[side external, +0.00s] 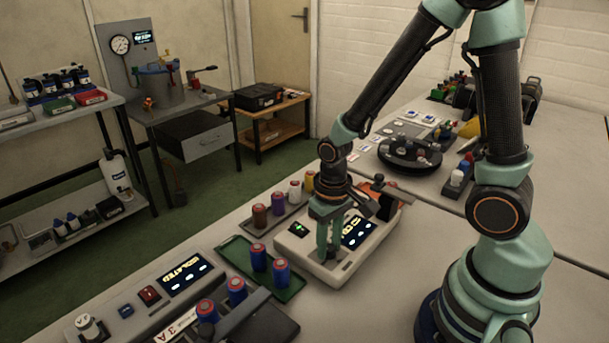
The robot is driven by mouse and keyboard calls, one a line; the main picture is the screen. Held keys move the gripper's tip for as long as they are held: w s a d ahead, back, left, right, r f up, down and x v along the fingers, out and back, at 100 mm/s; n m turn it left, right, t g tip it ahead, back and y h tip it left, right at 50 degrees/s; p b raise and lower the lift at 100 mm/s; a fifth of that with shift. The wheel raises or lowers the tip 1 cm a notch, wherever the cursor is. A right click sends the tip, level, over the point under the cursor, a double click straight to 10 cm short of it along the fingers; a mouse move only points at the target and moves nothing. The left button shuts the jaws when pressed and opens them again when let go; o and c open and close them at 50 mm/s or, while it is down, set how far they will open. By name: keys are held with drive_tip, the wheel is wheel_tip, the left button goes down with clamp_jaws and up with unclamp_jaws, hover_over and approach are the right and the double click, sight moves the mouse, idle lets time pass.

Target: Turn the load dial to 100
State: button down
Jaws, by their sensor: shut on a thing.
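My gripper (328,252) points straight down onto the white tester box (293,243) in the middle of the bench. Its fingers are shut on what appears to be the load dial, at the front part of the box's top. The fingers hide the dial, so its pointer and setting cannot be read. A lit display (358,232) on the box sits just right of the fingers, its digits too small to read and partly covered. A small green-lit window (298,229) is left of the gripper.
A green tray (232,253) with blue-and-red cylinders (282,272) stands close left of the box. A dark tray (258,226) with several coloured cylinders is behind. A panel reading ISOLATED (185,273) is at front left. A round dark carousel (409,156) stands behind right.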

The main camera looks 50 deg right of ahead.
idle(0.3)
drive_tip(key=c, duration=0.6)
unclamp_jaws()
drive_tip(key=shift+r, duration=0.1)
wheel_tip(320, 180, up, 12)
idle(0.3)
wheel_tip(320, 180, up, 8)
drive_tip(key=n+t, duration=0.2)
drive_tip(key=t, duration=0.4)
hover_over(329, 247)
drive_tip(key=d, duration=0.2)
drive_tip(key=shift+s+a+r, duration=0.15)
drive_tip(key=shift+s+a, duration=0.1)
